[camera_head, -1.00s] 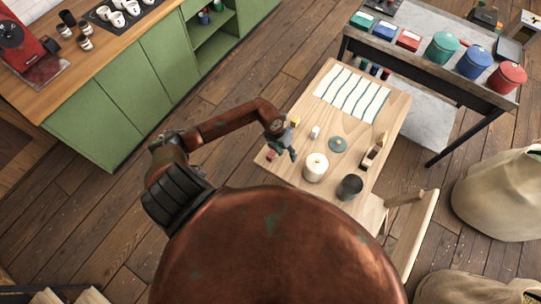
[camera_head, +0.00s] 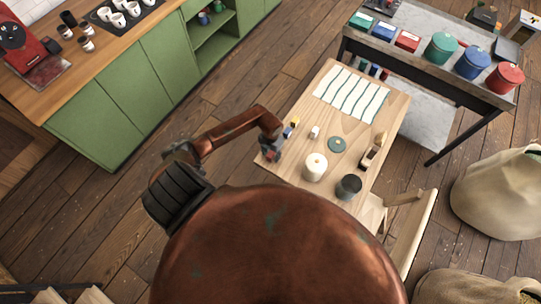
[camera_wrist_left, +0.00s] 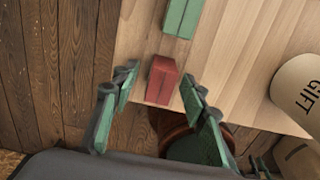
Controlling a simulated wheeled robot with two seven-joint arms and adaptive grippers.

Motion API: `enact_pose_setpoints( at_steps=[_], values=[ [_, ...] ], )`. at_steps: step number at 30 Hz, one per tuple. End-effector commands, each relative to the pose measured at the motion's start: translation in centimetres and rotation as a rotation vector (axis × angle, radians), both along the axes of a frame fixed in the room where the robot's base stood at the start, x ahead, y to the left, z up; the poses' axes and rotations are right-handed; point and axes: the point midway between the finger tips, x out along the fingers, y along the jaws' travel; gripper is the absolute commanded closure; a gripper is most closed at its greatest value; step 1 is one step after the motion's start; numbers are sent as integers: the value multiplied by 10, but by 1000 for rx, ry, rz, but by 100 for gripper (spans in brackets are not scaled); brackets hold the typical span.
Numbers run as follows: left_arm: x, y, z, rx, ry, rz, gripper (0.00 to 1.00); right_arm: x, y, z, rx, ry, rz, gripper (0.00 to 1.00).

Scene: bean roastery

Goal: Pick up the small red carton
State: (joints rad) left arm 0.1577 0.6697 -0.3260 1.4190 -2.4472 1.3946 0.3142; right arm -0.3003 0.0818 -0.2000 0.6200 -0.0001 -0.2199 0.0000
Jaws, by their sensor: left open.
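The small red carton (camera_wrist_left: 162,80) shows in the left wrist view, standing on the pale wooden table (camera_wrist_left: 235,50) close to its edge. My left gripper (camera_wrist_left: 160,77) is open, its green fingers on either side of the carton. I see gaps beside the carton, so it is not clamped. In the head view my left gripper (camera_head: 271,150) is over the left corner of the wooden table (camera_head: 392,125), largely covering the carton there.
A green carton (camera_wrist_left: 182,17) lies beyond the red one. A cream canister marked GIFT (camera_wrist_left: 300,92) stands to the right. In the head view, a white canister (camera_head: 314,169), a dark cup (camera_head: 348,187) and a striped cloth (camera_head: 350,95) share the table; a wooden chair (camera_head: 415,232) adjoins it.

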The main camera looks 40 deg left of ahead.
Motion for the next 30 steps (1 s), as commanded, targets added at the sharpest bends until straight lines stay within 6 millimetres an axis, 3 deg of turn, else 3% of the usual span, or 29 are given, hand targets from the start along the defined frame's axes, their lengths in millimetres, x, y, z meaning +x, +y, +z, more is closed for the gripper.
enact_pose_setpoints(
  at_steps=[4,21,30],
  values=[
    [0,0,0,0,-1,0,59,0,1,0,1,0,-1,69],
    [0,0,1,-1,-1,0,99,0,4,0,3,-1,-2,69],
    [1,0,2,-1,-2,0,100,0,3,-1,3,-1,-2,69]
  ],
)
